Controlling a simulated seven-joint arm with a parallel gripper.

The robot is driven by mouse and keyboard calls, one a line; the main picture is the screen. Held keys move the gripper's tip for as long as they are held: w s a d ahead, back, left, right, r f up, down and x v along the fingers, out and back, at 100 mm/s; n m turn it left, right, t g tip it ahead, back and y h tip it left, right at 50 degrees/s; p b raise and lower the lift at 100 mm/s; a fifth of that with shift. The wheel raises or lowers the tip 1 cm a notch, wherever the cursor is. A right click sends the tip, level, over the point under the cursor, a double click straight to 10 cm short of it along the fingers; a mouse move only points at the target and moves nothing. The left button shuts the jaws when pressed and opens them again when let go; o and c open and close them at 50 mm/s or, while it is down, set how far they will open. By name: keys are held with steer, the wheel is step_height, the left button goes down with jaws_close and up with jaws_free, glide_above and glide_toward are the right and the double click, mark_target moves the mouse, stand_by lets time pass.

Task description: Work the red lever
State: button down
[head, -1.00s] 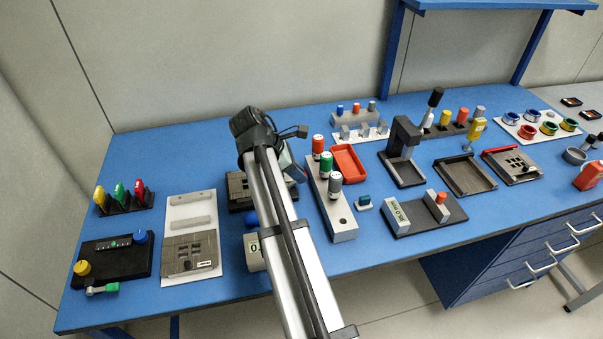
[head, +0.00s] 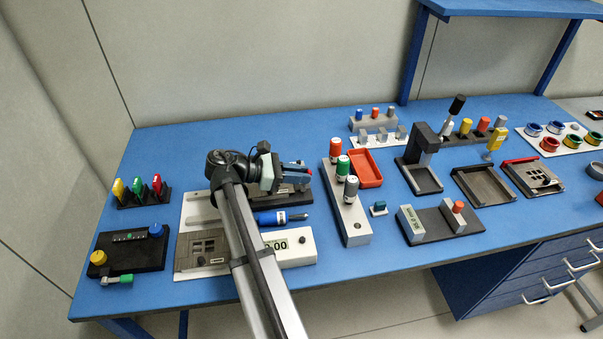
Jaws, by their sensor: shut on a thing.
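My gripper (head: 294,174) is at the left-middle of the bench, pointing right, above the back part of a dark flat fixture (head: 293,194). It is shut on a small red piece (head: 297,171), which I take for the red lever. Only a little red shows between the blue-tinted fingers, and the rest is hidden by the gripper. I cannot tell how far the lever is turned. My arm covers the left part of the fixture.
A blue screwdriver (head: 278,217) and a white display box (head: 290,247) lie in front of the fixture. A grey block with red, green and grey cylinders (head: 345,215) stands close on the right. A black rack with coloured handles (head: 142,197) stands left.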

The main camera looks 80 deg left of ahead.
stand_by(0.5)
steer(key=c, duration=1)
jaws_free()
steer(key=shift+c, duration=0.2)
steer(key=shift+s, duration=0.1)
steer(key=v, duration=1.3)
steer(key=shift+s, duration=0.4)
